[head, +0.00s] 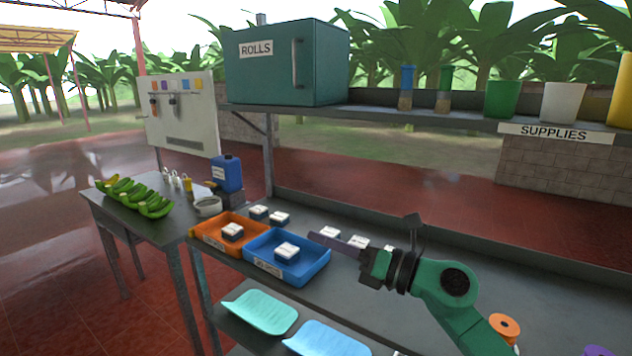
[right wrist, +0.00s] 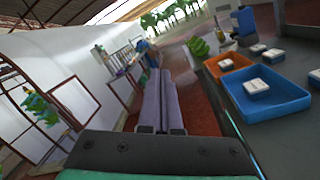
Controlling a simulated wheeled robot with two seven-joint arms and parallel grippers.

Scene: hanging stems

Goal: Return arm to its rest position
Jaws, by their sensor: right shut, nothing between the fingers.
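My right arm comes in from the lower right in the head view. Its right gripper (head: 338,242) is over the long table, to the right of the blue tray. Its two purple fingers are shut together with nothing between them. In the right wrist view the right gripper (right wrist: 165,88) points away from the camera, fingers side by side, with the table edge to its right. My left arm and gripper do not show in either view.
A blue tray (head: 318,268) and an orange tray (head: 203,240) hold labelled boxes. More boxes stand behind them. Green bananas (head: 135,196) lie on a side table. A shelf with a teal cabinet (head: 275,65) and cups runs above. The table's right part looks mostly clear.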

